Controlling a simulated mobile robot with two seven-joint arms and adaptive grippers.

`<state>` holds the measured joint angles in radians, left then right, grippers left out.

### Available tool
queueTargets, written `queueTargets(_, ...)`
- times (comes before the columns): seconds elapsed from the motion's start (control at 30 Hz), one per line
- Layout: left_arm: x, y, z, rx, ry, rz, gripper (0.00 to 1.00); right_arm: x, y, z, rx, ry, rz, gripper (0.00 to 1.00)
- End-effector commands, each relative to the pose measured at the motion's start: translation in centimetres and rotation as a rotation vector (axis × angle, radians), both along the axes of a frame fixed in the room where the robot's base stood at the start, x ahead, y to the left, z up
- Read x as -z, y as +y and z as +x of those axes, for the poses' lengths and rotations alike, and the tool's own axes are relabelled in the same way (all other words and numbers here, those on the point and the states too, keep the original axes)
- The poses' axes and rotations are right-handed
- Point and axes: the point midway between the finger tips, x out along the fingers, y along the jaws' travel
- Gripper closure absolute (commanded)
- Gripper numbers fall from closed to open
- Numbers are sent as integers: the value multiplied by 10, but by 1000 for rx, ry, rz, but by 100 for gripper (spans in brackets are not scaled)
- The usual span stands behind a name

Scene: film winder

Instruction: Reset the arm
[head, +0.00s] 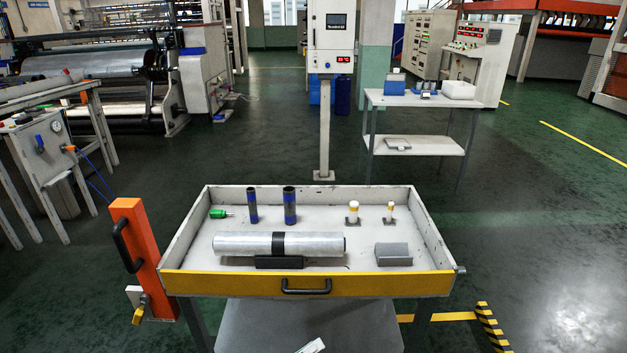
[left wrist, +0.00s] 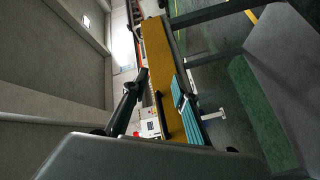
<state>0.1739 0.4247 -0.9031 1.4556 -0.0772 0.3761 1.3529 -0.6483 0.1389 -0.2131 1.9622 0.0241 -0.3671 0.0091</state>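My left gripper (left wrist: 160,84) shows in the left wrist view, with a black finger on the left and a teal ribbed pad on the right. The fingers stand apart and I see nothing held between them. The yellow drawer front (left wrist: 158,50) shows behind and between them; how far off it is, I cannot tell. In the head view neither gripper is clearly visible. A small pale piece at the bottom edge there is cut off, and I cannot tell what it is. My right gripper is not in view.
An open tray-like drawer (head: 222,289) holds a silver film roll (head: 240,244), two dark blue-banded cylinders, a green-handled tool (head: 218,213), two yellow-white posts and a grey block (head: 394,255). An orange post (head: 138,240) stands left. A side table (head: 410,100) is behind.

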Motion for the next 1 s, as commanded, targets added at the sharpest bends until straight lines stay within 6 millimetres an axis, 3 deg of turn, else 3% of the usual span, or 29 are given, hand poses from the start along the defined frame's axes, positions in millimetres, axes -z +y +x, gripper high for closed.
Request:
queueTargets(0.13, 11, 8, -25, -128, -111, 181, 72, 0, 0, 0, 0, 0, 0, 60)
queueTargets(0.27, 26, 36, -44, -222, -181, 401, 72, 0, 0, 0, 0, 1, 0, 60)
queueTargets(0.6, 81, 152, -122, -260, -215, 1055, 72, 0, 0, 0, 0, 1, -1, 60)
queueTargets(0.7, 90, 176, -140, -230, -209, 1173, 72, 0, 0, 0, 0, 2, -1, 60)
queueTargets(0.8, 94, 188, -150, -210, -206, 1232, 72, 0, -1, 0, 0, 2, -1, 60)
queueTargets(1.0, 95, 191, -152, -203, -208, 1249, 72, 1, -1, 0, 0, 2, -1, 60)
